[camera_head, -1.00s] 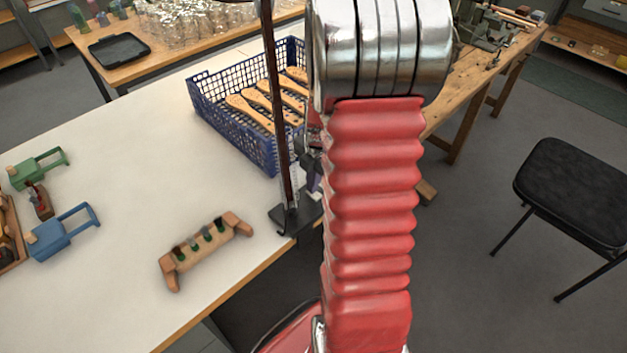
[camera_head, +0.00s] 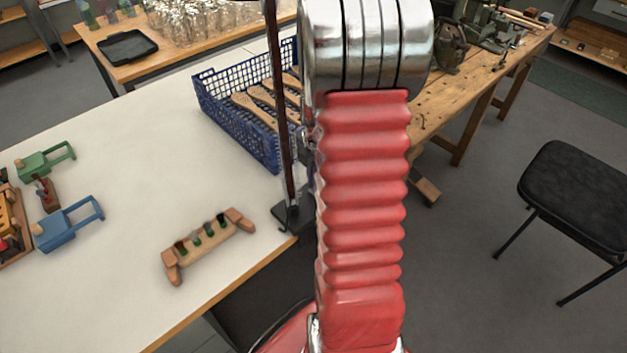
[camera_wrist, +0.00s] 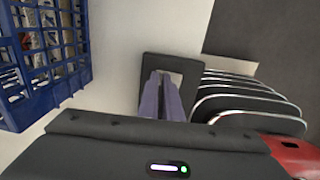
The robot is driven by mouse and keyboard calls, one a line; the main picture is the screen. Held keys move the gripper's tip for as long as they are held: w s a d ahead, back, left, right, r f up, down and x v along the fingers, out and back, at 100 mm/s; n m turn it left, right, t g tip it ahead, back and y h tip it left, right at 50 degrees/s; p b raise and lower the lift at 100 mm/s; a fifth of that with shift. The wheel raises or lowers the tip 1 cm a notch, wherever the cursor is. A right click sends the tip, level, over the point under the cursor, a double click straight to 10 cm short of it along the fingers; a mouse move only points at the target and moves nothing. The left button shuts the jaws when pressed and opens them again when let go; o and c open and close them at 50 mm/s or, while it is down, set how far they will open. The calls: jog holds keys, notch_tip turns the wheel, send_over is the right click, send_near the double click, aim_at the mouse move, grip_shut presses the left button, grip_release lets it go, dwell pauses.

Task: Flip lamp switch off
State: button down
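The lamp's dark pole (camera_head: 280,100) rises from a black base (camera_head: 291,216) at the near right corner of the white table and runs out of the top of the head view. The lamp's head is out of view, and I cannot make out its switch. In the wrist view a dark square plate with a pale patch, likely the lamp base (camera_wrist: 150,64), lies beyond my gripper (camera_wrist: 161,74). Its two purple-grey fingers look close together, with nothing visible between them. In the head view my red arm hides the gripper.
A blue basket (camera_head: 232,118) with wooden brush handles stands behind the pole; it also shows in the wrist view (camera_wrist: 72,60). A wooden block with tufts (camera_head: 207,246) lies on the white table (camera_head: 130,160). Blue (camera_head: 68,228) and green (camera_head: 45,160) tools are left. A black stool (camera_head: 575,195) stands right.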

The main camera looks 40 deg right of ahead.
jog(key=shift+s+a+f, duration=0.35)
jog(key=shift+s+f, duration=0.05)
jog(key=shift+f, duration=0.05)
jog(key=shift+s+r, duration=0.1)
jog(key=shift+s, duration=0.6)
jog(key=shift+d+r, duration=0.1)
jog(key=shift+r, duration=0.05)
notch_tip(320, 180, up, 14)
jog(key=shift+d+r, duration=0.15)
dwell(0.4)
